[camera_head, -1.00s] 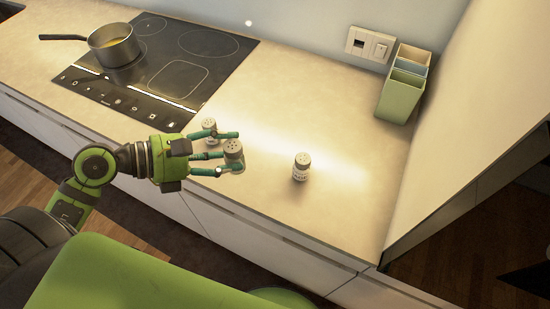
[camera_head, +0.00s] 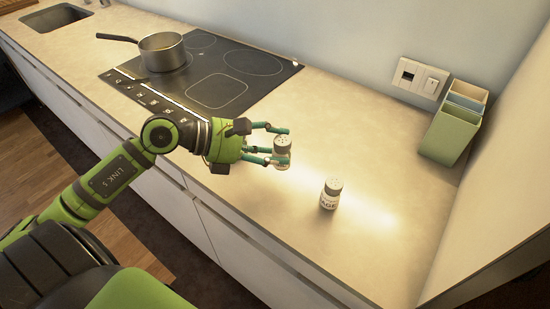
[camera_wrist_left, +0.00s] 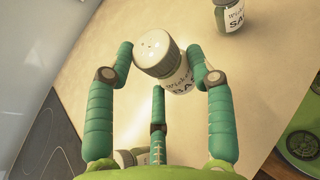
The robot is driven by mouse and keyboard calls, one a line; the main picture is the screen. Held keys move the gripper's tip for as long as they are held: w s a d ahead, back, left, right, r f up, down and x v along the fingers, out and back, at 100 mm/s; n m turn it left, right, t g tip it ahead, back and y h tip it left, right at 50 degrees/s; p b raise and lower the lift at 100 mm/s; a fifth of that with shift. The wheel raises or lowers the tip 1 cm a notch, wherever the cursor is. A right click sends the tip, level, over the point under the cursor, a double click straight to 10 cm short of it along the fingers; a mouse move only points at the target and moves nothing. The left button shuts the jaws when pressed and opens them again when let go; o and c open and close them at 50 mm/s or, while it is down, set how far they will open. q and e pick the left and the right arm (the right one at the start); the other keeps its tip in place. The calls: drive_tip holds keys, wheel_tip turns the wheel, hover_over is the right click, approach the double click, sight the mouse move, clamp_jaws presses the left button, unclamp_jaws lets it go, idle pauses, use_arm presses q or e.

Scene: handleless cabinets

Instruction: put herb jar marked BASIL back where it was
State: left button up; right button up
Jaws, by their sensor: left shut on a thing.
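The held herb jar (camera_head: 282,152) is small, with a pale shaker lid. In the left wrist view its label (camera_wrist_left: 182,78) shows partly and seems to begin "BAS". My left gripper (camera_head: 277,144) is shut around this jar, over the counter near the hob's right front corner. Whether the jar touches the counter is unclear. A second jar (camera_head: 330,195), with a label ending "AGE", stands upright to the right, apart from the gripper. It also shows at the top of the left wrist view (camera_wrist_left: 230,14). A third jar (camera_wrist_left: 126,157) is mostly hidden behind the gripper's palm.
A black hob (camera_head: 218,88) with a pot (camera_head: 163,53) is at the left. The counter (camera_head: 385,165) around the second jar is clear.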

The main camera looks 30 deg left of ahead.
use_arm(q)
drive_tip(key=shift+w+f, duration=0.45)
drive_tip(key=shift+w, duration=0.05)
wheel_tip(320, 180, down, 3)
drive_tip(key=shift+f+p, duration=0.15)
drive_tip(key=shift+p, duration=0.25)
drive_tip(key=shift+f, duration=0.25)
drive_tip(key=shift+f, duration=0.2)
drive_tip(key=o, duration=1.2)
